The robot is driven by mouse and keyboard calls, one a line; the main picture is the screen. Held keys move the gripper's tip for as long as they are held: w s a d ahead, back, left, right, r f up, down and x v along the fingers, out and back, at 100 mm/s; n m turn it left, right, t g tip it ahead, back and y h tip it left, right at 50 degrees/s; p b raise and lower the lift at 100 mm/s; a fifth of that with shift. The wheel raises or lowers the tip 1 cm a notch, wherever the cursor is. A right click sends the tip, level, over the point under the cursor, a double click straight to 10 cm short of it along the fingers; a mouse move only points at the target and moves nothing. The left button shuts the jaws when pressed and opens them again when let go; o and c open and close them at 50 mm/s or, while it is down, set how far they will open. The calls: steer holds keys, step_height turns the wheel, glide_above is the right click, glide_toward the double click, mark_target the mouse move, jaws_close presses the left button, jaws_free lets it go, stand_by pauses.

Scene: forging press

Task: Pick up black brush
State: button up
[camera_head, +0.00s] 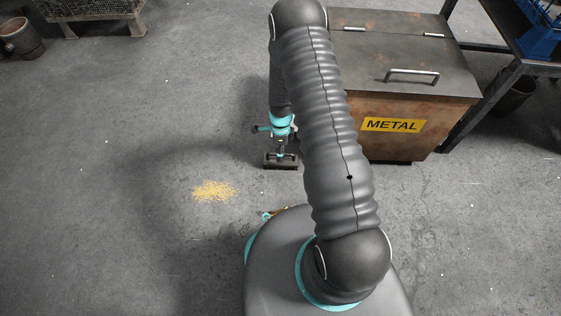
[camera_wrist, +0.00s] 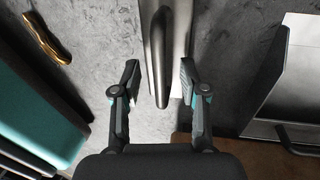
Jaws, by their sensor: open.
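The black brush (camera_wrist: 157,60) lies on the floor. In the wrist view its dark, rounded handle runs down from the top edge between my fingers, above a pale strip. In the head view it is a small dark block (camera_head: 272,163) left of the METAL bin, under my gripper (camera_head: 281,152). In the wrist view my gripper (camera_wrist: 160,82) is open, with one finger on each side of the lower part of the handle. A gap shows on both sides.
The rusty METAL bin (camera_head: 395,125) stands close on the right. In the wrist view, a grey box-like thing with a handle (camera_wrist: 290,95) is at right and a brown, shiny object (camera_wrist: 46,38) at upper left. Yellow bits (camera_head: 214,190) lie on clear floor at left.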

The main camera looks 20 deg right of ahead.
steer(key=shift+s+f, duration=0.1)
steer(key=shift+f, duration=0.55)
steer(key=shift+c, duration=0.2)
jaws_close()
step_height(320, 180, up, 10)
steer(key=shift+r+p, duration=0.1)
steer(key=shift+p, duration=0.65)
